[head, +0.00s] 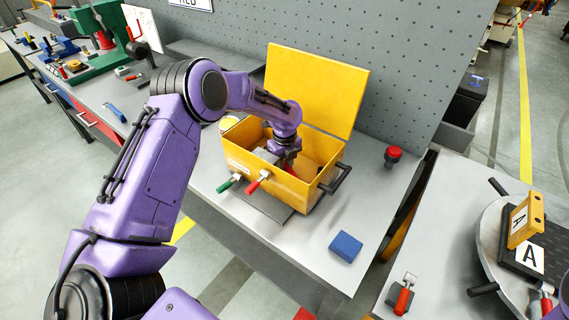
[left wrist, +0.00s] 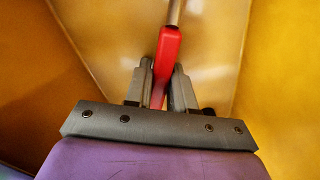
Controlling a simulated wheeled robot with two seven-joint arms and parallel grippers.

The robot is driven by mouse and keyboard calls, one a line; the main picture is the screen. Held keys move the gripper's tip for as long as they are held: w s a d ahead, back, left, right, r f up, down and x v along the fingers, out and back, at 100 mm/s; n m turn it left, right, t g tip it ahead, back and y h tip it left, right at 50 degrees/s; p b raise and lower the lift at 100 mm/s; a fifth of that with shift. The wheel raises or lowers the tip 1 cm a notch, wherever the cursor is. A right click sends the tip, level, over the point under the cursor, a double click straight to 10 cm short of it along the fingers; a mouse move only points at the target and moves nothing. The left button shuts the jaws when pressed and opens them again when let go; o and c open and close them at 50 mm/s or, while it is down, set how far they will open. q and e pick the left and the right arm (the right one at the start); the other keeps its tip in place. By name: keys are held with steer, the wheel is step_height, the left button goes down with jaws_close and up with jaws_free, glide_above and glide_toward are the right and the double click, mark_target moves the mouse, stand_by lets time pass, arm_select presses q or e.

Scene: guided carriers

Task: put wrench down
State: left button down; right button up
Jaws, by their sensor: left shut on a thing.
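My left gripper (head: 284,163) reaches down inside the open yellow toolbox (head: 313,193). In the left wrist view the jaws (left wrist: 160,88) are shut on the red handle of the wrench (left wrist: 168,52), whose grey metal shaft runs away from the jaws. The wrench's far end is out of that view, and yellow walls surround it. In the head view my wrist mostly hides the wrench. I cannot tell whether it touches the toolbox floor. My right gripper is not in view.
The toolbox lid (head: 318,85) stands open at the back. A blue block (head: 346,246) and a red button (head: 393,155) are on the grey bench. A round turntable (head: 492,232) stands at right.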

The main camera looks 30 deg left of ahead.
arm_select(q)
steer(key=shift+f, duration=0.15)
steer(key=c, duration=1)
jaws_free()
steer(key=shift+o, duration=0.2)
steer(key=shift+r, duration=0.6)
step_height(320, 180, up, 11)
steer(key=b, duration=0.3)
steer(key=shift+r, duration=0.1)
